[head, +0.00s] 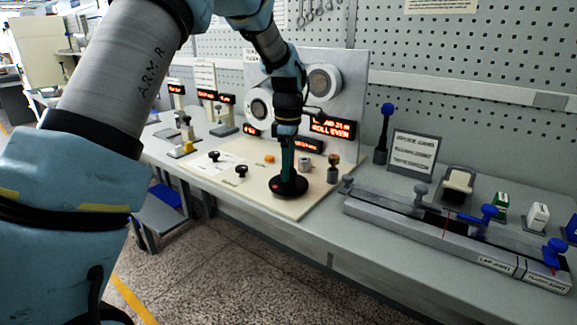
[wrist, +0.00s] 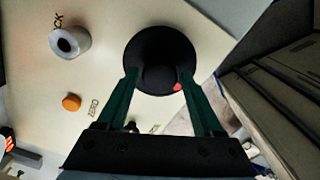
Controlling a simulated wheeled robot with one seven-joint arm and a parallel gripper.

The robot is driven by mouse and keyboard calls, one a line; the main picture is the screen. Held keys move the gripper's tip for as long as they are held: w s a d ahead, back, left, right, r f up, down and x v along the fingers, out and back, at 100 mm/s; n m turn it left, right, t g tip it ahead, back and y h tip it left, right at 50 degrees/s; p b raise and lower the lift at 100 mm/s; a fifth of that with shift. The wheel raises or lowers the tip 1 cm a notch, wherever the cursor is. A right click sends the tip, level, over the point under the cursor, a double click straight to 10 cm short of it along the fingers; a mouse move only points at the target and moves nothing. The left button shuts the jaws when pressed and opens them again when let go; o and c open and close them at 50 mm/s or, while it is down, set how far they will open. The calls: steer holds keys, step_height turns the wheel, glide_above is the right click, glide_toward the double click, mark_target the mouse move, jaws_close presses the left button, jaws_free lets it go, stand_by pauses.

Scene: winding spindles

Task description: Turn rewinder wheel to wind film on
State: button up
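The rewinder wheel (head: 289,187) is a black disc with a raised centre hub and a red mark, lying flat at the front right of the cream panel. My gripper (head: 288,168) points down right above it. In the wrist view the wheel (wrist: 160,40) sits beyond the green fingers of my gripper (wrist: 160,75). The fingers are spread, one on each side of the hub, with gaps visible between them and it. Whether the tips touch the disc cannot be told. Two round white spools (head: 323,82) are on the upright board behind, partly hidden by my arm.
On the panel (head: 252,178) stand black knobs (head: 241,170), an orange button (head: 269,158), a grey cylinder (head: 305,163) and a brown-topped post (head: 333,168). Red lit displays (head: 330,127) are on the board. A long splicing rail (head: 440,225) lies to the right.

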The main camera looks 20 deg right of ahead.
jaws_close()
stand_by(0.3)
steer(key=shift+m, duration=0.3)
steer(key=m+p, duration=0.1)
steer(key=m, duration=0.5)
steer(key=shift+p, duration=0.35)
steer(key=m, duration=0.3)
steer(key=shift+m+p, duration=0.3)
steer(key=shift+m, duration=1.7)
